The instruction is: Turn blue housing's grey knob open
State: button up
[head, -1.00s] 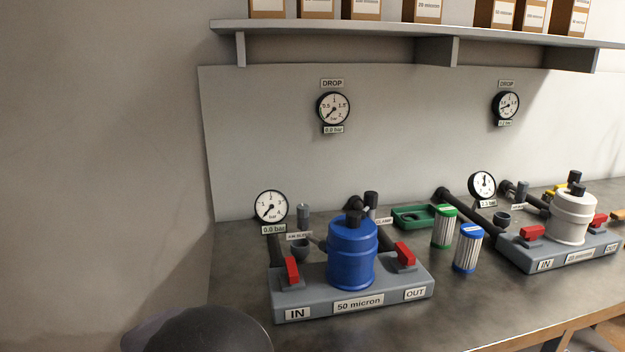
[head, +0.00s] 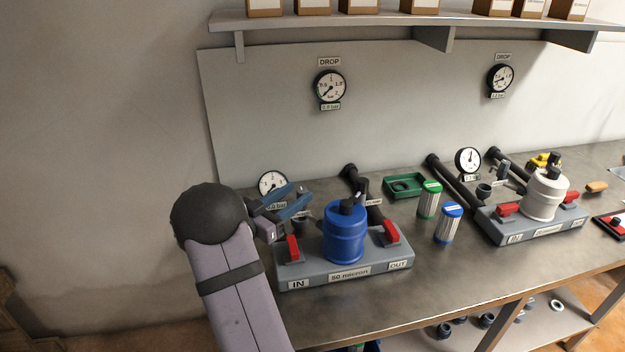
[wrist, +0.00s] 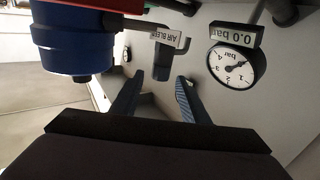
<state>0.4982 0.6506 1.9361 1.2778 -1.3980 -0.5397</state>
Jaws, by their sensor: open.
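The blue housing (head: 345,234) stands upright on the grey 50 micron base (head: 349,274); it also shows inverted at upper left in the wrist view (wrist: 72,38). Beside it, the grey knob (wrist: 162,62) is by the AIR BLEED label (wrist: 166,37). In the wrist view the knob appears between my open fingertips, with gaps at both sides; I cannot tell its depth between them. My gripper (head: 300,202) reaches in from the left in the head view, where its fingers hide the knob. It also shows in the wrist view (wrist: 158,80).
A gauge (wrist: 233,66) labelled 0.0 bar is close beside the fingers. Red handles (head: 293,248) (head: 391,232) flank the housing. A small grey cup (head: 300,228) is below the fingers. Green (head: 429,199) and blue (head: 449,223) cartridges and a white housing (head: 545,193) stand to the right.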

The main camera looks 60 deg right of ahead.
jog(key=s+d+p, duration=0.1)
jog(key=d, duration=0.6)
jog(key=shift+d, duration=0.2)
jog(key=shift+s+f, duration=0.1)
jog(key=shift+c, duration=0.2)
grip_shut()
